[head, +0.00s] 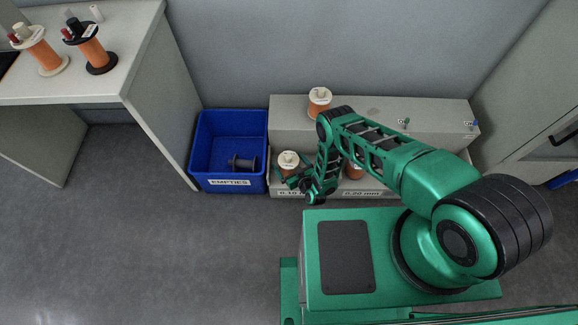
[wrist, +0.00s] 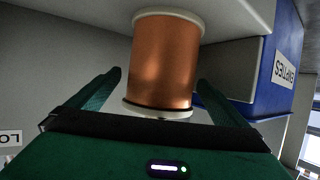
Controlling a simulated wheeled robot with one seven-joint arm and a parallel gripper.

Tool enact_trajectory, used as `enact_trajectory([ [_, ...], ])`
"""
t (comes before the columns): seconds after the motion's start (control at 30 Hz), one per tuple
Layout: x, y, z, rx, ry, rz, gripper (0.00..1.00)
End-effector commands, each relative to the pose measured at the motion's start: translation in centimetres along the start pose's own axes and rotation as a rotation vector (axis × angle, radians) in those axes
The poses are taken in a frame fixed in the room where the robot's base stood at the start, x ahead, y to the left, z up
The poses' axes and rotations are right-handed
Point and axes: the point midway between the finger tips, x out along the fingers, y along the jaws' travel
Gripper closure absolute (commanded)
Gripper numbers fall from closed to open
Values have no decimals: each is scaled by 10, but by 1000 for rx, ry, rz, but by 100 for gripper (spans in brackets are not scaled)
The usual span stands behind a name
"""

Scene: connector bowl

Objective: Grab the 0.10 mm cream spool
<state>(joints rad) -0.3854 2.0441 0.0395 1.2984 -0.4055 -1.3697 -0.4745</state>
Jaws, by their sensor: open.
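The cream-flanged spool of copper wire (head: 288,162) stands on the lower step, above the partly hidden "0.10" label (head: 288,193). In the wrist view the spool (wrist: 165,62) fills the upper middle, appearing upside down. My gripper (head: 293,182) is at the near side of this spool. In the wrist view the open gripper (wrist: 161,88) has one finger on each side of the spool's near part, with a visible gap on both sides. It holds nothing.
A blue EMPTIES bin (head: 229,150) with a dark empty spool (head: 242,163) stands just left. Another copper spool (head: 354,172) sits behind my arm at the "0.20 mm" label. A cream spool (head: 319,100) stands on the upper step. More spools (head: 40,50) stand on the left table.

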Motion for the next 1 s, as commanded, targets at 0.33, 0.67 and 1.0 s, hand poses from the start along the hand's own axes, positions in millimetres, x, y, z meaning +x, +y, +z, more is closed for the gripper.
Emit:
enact_trajectory([
  [0.33, 1, 0, 0, 0, 0, 0, 30],
  [0.67, 2, 0, -3, 1, 5, 2, 86],
  [1.0, -1, 0, -14, 1, 7, 2, 86],
])
